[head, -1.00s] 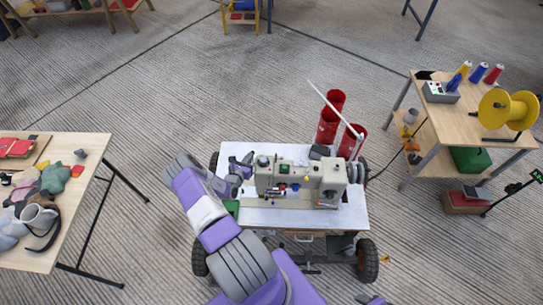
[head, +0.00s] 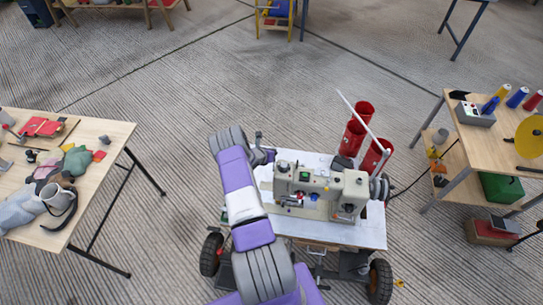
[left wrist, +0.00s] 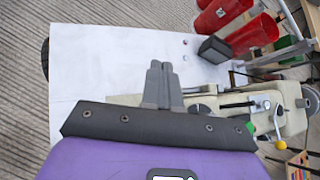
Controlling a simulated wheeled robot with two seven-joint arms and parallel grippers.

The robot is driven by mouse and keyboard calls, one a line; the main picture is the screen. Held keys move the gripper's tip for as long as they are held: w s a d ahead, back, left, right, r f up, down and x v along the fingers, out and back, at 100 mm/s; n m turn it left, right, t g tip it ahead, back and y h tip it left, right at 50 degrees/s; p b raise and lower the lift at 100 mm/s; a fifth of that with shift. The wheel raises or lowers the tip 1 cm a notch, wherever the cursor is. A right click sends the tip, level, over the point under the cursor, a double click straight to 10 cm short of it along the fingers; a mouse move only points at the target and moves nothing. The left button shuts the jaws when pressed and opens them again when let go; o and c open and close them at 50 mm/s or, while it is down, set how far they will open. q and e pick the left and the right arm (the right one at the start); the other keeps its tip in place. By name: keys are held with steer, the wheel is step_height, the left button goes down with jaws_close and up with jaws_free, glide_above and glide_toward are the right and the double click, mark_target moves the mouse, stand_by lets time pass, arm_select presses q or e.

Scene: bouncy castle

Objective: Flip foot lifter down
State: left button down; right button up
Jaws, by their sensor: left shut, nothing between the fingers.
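The sewing machine (head: 345,190) is cream-coloured and stands on a white tabletop. It also shows in the left wrist view (left wrist: 292,119), where a thin lever with a yellow knob (left wrist: 281,145) sits at the lower right. I cannot tell for sure which small part is the foot lifter. My left gripper (head: 264,146) is beyond the machine's left end, over the tabletop's far left corner. In the left wrist view its two grey fingers (left wrist: 158,65) are together and empty, above bare tabletop and apart from the machine. My right gripper is not in view.
Red cone-shaped holders (head: 354,138) stand behind the machine, with a thin white rod slanting over them. A black box (left wrist: 215,49) sits near them. The tabletop (left wrist: 90,60) is bare at the far left. Work tables stand left (head: 110,135) and right (head: 465,135).

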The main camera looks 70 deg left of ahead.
arm_select(q)
steer(key=shift+w+a, duration=0.15)
stand_by(0.5)
steer(key=shift+r, duration=0.1)
steer(key=s+d+r+p, duration=0.3)
steer(key=s+r, duration=0.4)
steer(key=r, duration=0.4)
steer(key=shift+s+r+p, duration=0.2)
steer(key=shift+s+p, duration=0.05)
steer(key=shift+p, duration=0.2)
